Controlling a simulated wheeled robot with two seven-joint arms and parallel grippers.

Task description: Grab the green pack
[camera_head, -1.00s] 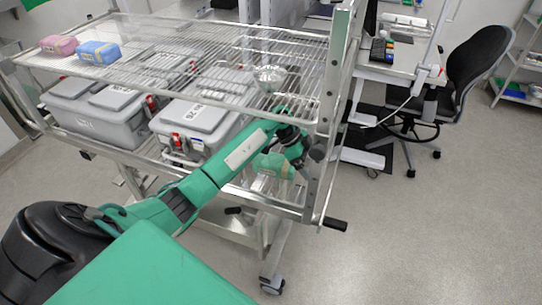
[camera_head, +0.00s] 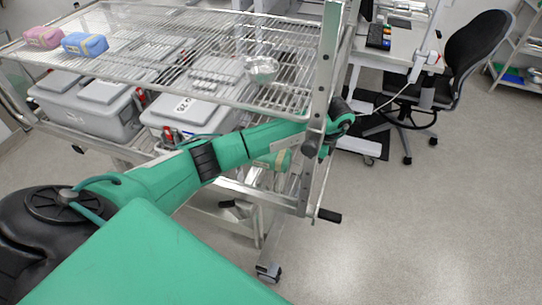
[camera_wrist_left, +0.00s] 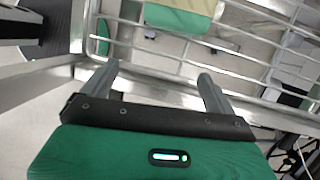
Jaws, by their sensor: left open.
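The green pack (camera_head: 272,160) has a pale band and sits on the lower shelf of the wire rack, near its right end. In the head view my left arm partly covers it. In the left wrist view the pack (camera_wrist_left: 182,14) is at the top edge, cut off by the frame, beyond the fingertips. My left gripper (camera_wrist_left: 160,80) is open and empty, its two fingers apart and pointing towards the shelf. In the head view the arm's end is by the rack's right post and the fingers cannot be made out. My right gripper is not in view.
The wire rack's upper shelf (camera_head: 170,62) holds a pink pack (camera_head: 43,38), a blue pack (camera_head: 85,44) and a shiny bowl (camera_head: 262,69). Grey lidded boxes (camera_head: 100,105) fill the lower level. The metal post (camera_head: 328,75) is close to my arm. Open floor lies at right.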

